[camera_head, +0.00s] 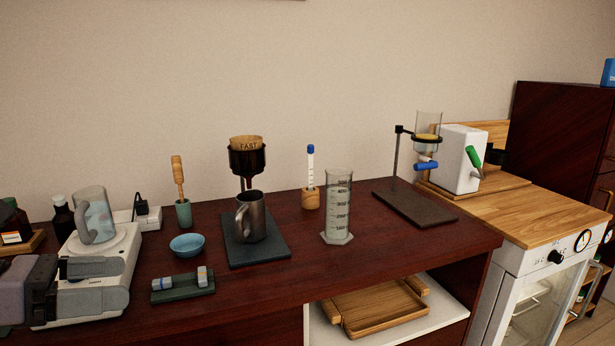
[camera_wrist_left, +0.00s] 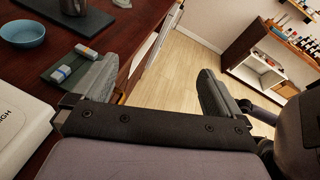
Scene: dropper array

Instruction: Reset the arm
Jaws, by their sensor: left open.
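My left gripper (camera_head: 98,283) is at the lower left in the head view, over the front of the dark wooden table, beside the white scale (camera_head: 123,243). In the left wrist view its two fingers (camera_wrist_left: 158,92) are spread apart with nothing between them. Past them lie the table's edge and the wood floor. My right gripper is not seen.
A glass jug (camera_head: 95,215) stands on the scale. A blue bowl (camera_head: 187,245), a metal mug (camera_head: 250,217) under a dark funnel holder (camera_head: 247,160), a graduated cylinder (camera_head: 338,205) and a stand (camera_head: 396,160) stand further right. The front right of the tabletop (camera_head: 400,265) is clear.

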